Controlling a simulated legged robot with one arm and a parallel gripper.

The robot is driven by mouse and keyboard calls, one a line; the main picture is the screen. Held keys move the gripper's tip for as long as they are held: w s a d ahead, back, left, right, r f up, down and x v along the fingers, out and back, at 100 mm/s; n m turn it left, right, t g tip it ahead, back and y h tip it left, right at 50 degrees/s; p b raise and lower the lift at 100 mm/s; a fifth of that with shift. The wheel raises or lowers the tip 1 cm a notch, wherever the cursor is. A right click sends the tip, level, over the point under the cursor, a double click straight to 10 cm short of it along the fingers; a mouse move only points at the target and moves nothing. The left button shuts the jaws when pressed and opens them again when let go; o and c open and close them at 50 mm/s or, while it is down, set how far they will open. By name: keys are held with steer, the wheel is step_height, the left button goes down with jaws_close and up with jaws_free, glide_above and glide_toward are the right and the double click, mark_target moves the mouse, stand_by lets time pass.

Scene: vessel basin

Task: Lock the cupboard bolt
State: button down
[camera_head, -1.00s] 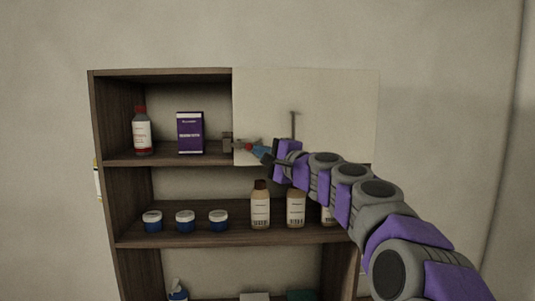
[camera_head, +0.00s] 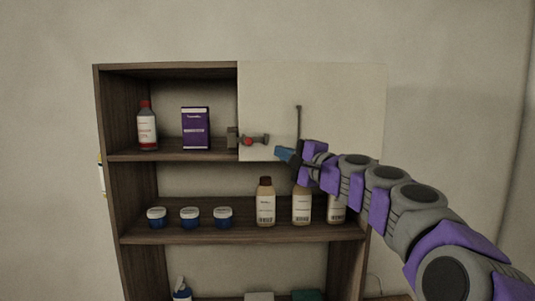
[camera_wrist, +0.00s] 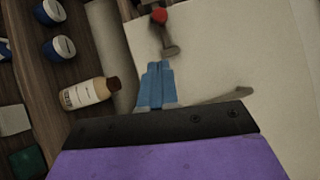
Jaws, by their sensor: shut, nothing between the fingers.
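The cupboard's pale door (camera_head: 330,90) covers the upper right part of the shelf unit. A grey bolt (camera_head: 256,140) with a red knob (camera_head: 248,142) sits at the door's lower left edge, beside a bracket (camera_head: 232,138) on the shelf side. In the wrist view the red knob (camera_wrist: 159,15) is at the top, with the bolt's grey end (camera_wrist: 170,50) below it. My gripper (camera_head: 279,153) is shut and empty, to the right of and slightly below the bolt, apart from the knob. Its blue fingers (camera_wrist: 155,70) point toward the bolt in the wrist view.
A thin upright handle (camera_head: 298,122) stands on the door above my gripper. A red-capped bottle (camera_head: 147,128) and a purple box (camera_head: 195,128) stand on the open upper left shelf. Brown-capped bottles (camera_head: 265,205) and blue jars (camera_head: 190,218) stand on the shelf below.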

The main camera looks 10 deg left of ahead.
steer(key=v, duration=0.7)
steer(key=shift+s+d+b, duration=0.2)
steer(key=shift+s+b, duration=0.2)
steer(key=shift+s, duration=0.05)
steer(key=shift+r, duration=0.1)
